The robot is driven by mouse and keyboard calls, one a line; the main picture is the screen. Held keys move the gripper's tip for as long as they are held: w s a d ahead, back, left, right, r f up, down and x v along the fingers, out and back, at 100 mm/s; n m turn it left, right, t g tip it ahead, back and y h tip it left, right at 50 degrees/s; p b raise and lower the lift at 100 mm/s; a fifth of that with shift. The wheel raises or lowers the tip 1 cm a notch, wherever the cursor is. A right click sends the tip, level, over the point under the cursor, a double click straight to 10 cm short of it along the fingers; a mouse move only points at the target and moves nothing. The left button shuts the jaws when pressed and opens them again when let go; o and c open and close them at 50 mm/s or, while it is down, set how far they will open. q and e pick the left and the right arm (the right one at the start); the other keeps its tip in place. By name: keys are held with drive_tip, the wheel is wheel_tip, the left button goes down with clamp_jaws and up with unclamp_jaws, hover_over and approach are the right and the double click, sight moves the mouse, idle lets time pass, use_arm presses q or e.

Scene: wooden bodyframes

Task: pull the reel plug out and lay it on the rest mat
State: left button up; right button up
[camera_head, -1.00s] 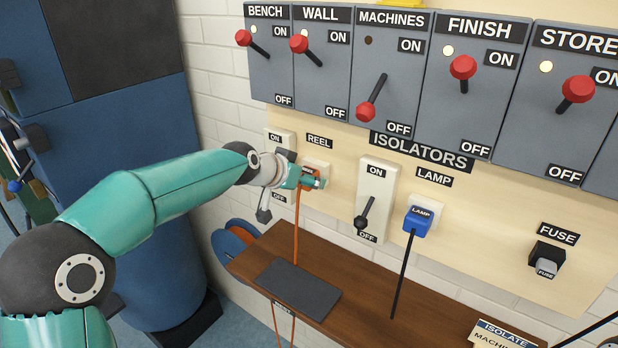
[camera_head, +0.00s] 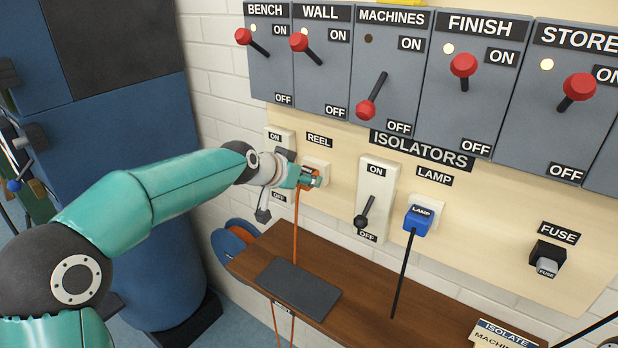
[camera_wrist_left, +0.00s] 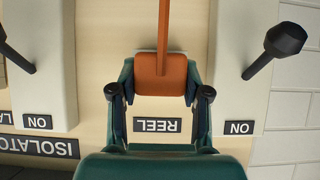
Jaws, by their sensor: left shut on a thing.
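The orange reel plug (camera_wrist_left: 160,78) is between the two fingers of my left gripper (camera_wrist_left: 160,92), which is shut on it in the left wrist view. In the head view the left gripper (camera_head: 309,178) is at the pale socket plate (camera_head: 318,168) under the REEL label. The gripper hides most of the plug, so I cannot tell how far it sits in the socket. Its orange cord (camera_head: 296,232) hangs down past the shelf. The dark grey rest mat (camera_head: 298,289) lies flat and bare on the shelf, below the socket. My right gripper is out of view.
The brown wooden shelf (camera_head: 355,300) is clear around the mat. The blue LAMP plug (camera_head: 418,220) and its black cord are to the right. A switch with its black lever toward OFF (camera_head: 364,213) is between. Red-knobbed isolators line the panel above.

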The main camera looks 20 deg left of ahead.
sight(301, 185)
use_arm(q)
drive_tip(key=shift+s+a+b, duration=0.25)
drive_tip(key=shift+s+b, duration=0.3)
drive_tip(key=shift+s+a+b, duration=0.2)
drive_tip(key=shift+s+b, duration=0.25)
drive_tip(key=shift+s, duration=0.1)
drive_tip(key=shift+s+a+b, duration=0.15)
drive_tip(key=shift+s+b, duration=0.25)
drive_tip(key=shift+s, duration=0.15)
drive_tip(key=shift+r, duration=0.1)
drive_tip(key=shift+s+d+p, duration=0.15)
drive_tip(key=shift+p, duration=0.2)
drive_tip(key=s+d+f+p, duration=0.2)
drive_tip(key=s+d+p, duration=0.2)
drive_tip(key=s+p, duration=0.45)
drive_tip(key=f+b, duration=0.1)
drive_tip(key=f, duration=0.4)
drive_tip(key=f+b, duration=0.2)
drive_tip(key=f, duration=0.3)
drive_tip(key=s+f+b, duration=0.1)
drive_tip(key=f+b, duration=0.1)
drive_tip(key=f, duration=0.3)
drive_tip(key=shift+d+f, duration=0.1)
drive_tip(key=shift+f, duration=0.25)
drive_tip(key=shift+w+f+b, duration=0.1)
drive_tip(key=shift+f+b, duration=0.2)
drive_tip(key=shift+f, duration=1.95)
